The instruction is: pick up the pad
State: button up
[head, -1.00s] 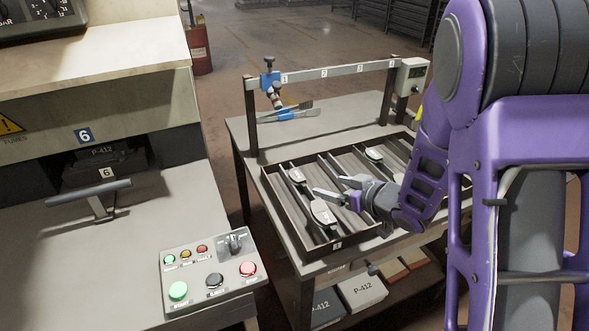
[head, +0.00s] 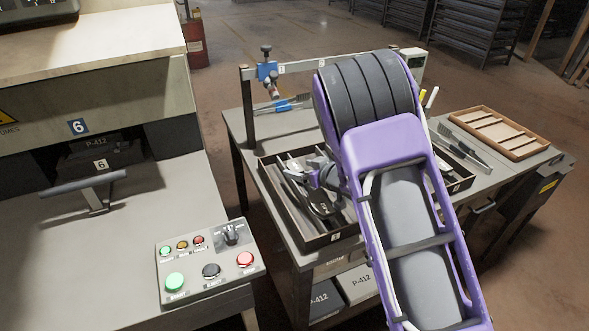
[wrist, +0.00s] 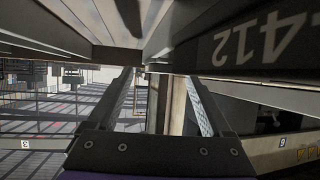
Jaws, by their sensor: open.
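A dark tray (head: 267,196) with long dividers stands on the bench and holds brake pads. One pad (head: 322,209) shows in its left front part, partly hidden by my arm. My gripper (head: 299,170) is over the left part of the tray, with its fingers pointing left and apart. In the wrist view both fingers (wrist: 158,80) show wide apart with no pad seen held between them.
A rail (head: 295,68) with a blue clamp (head: 267,71) crosses behind the tray. A press with a button panel (head: 210,262) stands at left. A wooden rack (head: 500,132) lies at right. A dark block marked 412 (wrist: 250,38) fills the wrist view's upper right.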

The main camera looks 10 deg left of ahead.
jog(key=shift+w+a+f, duration=0.25)
jog(key=shift+w+a, duration=0.15)
jog(key=shift+a, duration=0.1)
grip_shut()
